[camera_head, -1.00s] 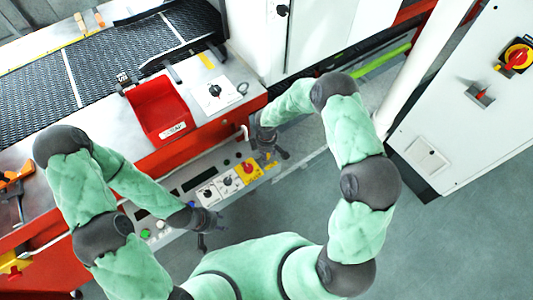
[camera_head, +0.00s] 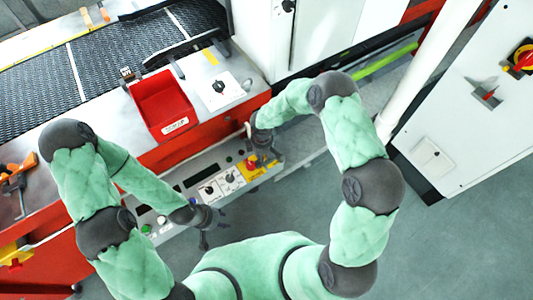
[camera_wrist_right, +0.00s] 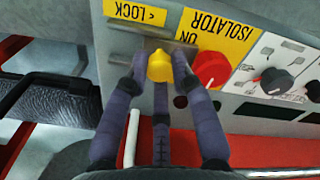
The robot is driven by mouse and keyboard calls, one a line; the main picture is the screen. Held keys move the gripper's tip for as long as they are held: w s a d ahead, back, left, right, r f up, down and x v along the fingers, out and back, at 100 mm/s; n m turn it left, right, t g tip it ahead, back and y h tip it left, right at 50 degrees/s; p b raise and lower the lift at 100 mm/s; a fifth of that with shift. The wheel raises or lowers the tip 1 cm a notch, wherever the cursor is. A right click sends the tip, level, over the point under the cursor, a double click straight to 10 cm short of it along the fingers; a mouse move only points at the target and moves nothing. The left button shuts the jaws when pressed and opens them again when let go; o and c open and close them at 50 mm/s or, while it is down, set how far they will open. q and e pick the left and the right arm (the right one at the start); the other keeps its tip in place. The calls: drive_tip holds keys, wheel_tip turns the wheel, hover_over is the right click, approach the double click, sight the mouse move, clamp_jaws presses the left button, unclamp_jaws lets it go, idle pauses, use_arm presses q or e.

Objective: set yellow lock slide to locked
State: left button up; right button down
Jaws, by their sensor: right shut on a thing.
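The yellow lock slide (camera_wrist_right: 160,66) shows in the right wrist view as a yellow knob on a grey slotted plate (camera_wrist_right: 125,44), beside an upside-down yellow LOCK label (camera_wrist_right: 135,13) with an arrow. My right gripper (camera_wrist_right: 161,82) is shut on the knob, its fingers around it. In the head view the right gripper (camera_head: 264,160) is at the right end of the control panel and hides the slide. My left gripper (camera_head: 205,226) hangs in front of the panel, away from the slide; its fingers are too small to judge.
The red isolator knob (camera_wrist_right: 210,68) sits close to the right of my right fingers in the wrist view. A black selector (camera_wrist_right: 276,80) is farther right. A red bin (camera_head: 163,104) stands on the machine top. The floor (camera_head: 330,215) at the right is clear.

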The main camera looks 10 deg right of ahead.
drive_tip(key=shift+a, duration=0.25)
drive_tip(key=c, duration=1.3)
unclamp_jaws()
drive_tip(key=shift+o, duration=1.3)
drive_tip(key=shift+a, duration=0.2)
drive_tip(key=shift+d+r, duration=0.1)
drive_tip(key=shift+r, duration=0.05)
wheel_tip(320, 180, up, 12)
drive_tip(key=shift+f, duration=0.2)
drive_tip(key=s+f+m+y, duration=0.2)
drive_tip(key=s+f+m, duration=0.5)
drive_tip(key=s, duration=0.3)
drive_tip(key=s+f+m+y, duration=0.2)
drive_tip(key=s+f+m, duration=0.5)
drive_tip(key=s, duration=0.4)
drive_tip(key=shift+s+a+f+m, duration=0.25)
drive_tip(key=shift+a+f+m, duration=0.15)
drive_tip(key=shift+m, duration=0.3)
